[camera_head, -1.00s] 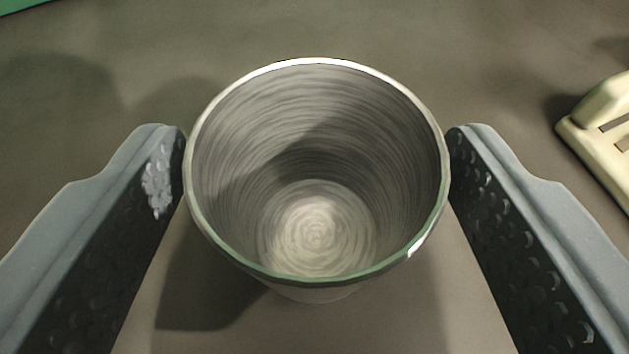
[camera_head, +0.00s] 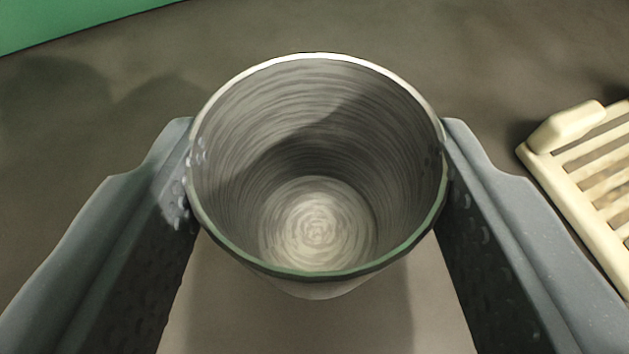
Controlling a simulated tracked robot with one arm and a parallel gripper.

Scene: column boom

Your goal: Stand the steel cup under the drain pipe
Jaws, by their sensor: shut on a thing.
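The steel cup (camera_head: 318,225) is upright in the middle of the view, its open mouth toward the camera and its inside empty. My gripper (camera_head: 318,150) is shut on the cup, with one dark, studded finger pressed against each side near the rim. The cup's underside is hidden, so I cannot tell whether it touches the surface below. The drain pipe does not show in this view.
A cream slatted rack (camera_head: 565,185) lies at the right, close to my right finger. A green area (camera_head: 70,22) fills the upper left corner. The grey-brown surface (camera_head: 480,60) behind the cup is clear.

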